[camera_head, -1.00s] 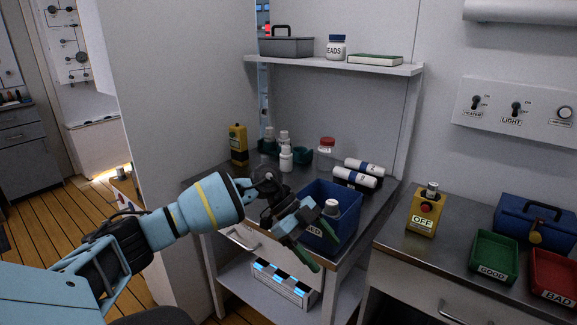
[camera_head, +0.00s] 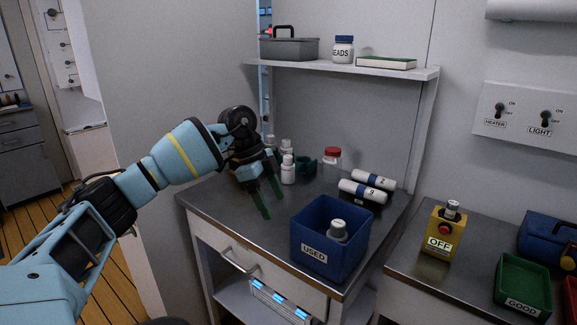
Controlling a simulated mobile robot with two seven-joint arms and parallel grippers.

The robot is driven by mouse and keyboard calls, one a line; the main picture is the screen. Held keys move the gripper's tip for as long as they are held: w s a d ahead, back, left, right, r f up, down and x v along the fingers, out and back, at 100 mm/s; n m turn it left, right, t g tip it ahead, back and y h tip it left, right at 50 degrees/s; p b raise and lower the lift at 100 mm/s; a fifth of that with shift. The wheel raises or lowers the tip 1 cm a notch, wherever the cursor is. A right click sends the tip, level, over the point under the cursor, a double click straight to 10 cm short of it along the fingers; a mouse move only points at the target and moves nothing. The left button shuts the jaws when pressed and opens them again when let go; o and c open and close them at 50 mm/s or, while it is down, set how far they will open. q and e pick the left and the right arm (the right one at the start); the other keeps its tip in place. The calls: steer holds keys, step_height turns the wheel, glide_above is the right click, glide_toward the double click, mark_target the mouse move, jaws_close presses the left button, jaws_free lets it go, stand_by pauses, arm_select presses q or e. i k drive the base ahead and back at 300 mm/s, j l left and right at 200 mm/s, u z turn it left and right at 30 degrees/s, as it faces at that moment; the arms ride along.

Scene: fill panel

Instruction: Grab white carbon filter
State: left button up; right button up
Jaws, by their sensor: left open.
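Two white cylinders with dark blue bands, which look like the filters, lie on their sides at the back right of the metal counter. The front cylinder (camera_head: 362,192) has a dark mark on it; the rear cylinder (camera_head: 374,180) lies just behind it. A white-capped piece (camera_head: 338,231) stands inside the blue bin marked USED (camera_head: 331,262); its lower part is hidden. My left gripper (camera_head: 272,203) is open and empty, with green fingertips pointing down over the counter, left of the bin and the cylinders. My right gripper does not show.
Small white bottles (camera_head: 288,169), a dark green container (camera_head: 306,166) and a red-lidded jar (camera_head: 332,160) stand at the back of the counter. A shelf (camera_head: 345,69) hangs above. A yellow OFF box (camera_head: 443,232) and green GOOD bin (camera_head: 523,287) are at right. The front-left counter is clear.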

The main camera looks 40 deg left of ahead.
mark_target(287, 167)
steer(key=i+j, duration=0.45)
steer(key=j, duration=0.15)
steer(key=i+j, duration=0.45)
steer(key=j, duration=0.15)
